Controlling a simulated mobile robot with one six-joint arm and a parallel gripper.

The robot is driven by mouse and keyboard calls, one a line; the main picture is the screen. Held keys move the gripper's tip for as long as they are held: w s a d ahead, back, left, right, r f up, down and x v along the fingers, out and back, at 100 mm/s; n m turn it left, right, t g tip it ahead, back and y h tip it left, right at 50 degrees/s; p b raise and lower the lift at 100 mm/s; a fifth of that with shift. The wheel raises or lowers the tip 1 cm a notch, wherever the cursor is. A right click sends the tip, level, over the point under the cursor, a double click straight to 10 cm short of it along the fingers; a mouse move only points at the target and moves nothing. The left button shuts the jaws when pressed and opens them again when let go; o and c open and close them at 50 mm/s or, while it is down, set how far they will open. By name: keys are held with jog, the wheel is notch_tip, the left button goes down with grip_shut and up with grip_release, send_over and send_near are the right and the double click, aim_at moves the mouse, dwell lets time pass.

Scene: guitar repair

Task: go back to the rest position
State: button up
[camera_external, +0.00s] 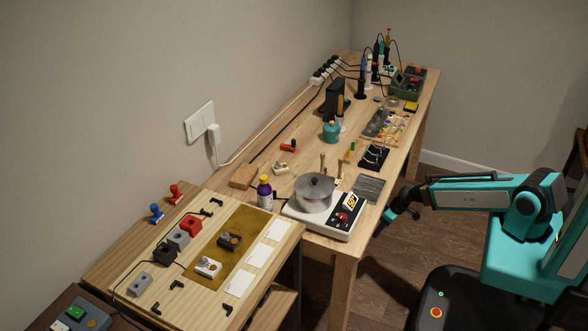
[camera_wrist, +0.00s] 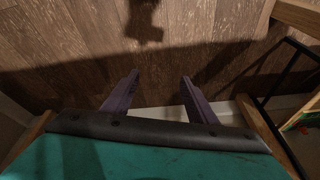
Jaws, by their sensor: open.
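My gripper (camera_external: 380,229) hangs beside the right edge of the long wooden table, at the end of my teal arm. In the wrist view its two fingers (camera_wrist: 158,95) are spread apart, with nothing between them. They point toward the brown plank floor (camera_wrist: 60,50). In the external view the gripper is small and dark, and its fingers are hard to make out.
The long table (camera_external: 262,165) holds a pot (camera_external: 315,197) on a white hot plate (camera_external: 330,228), a purple bottle (camera_external: 265,196) and several tools. A lower workbench (camera_external: 150,290) with small boxes stands at the front left. The floor (camera_external: 390,270) right of the table is mostly clear.

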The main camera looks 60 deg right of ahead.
jog(key=s+a+n+g+p, duration=0.3)
jog(key=s+a+g, duration=0.6)
jog(key=s+a, duration=1.1)
jog(key=s+p, duration=0.1)
jog(key=s, duration=0.2)
jog(key=shift+p, duration=0.3)
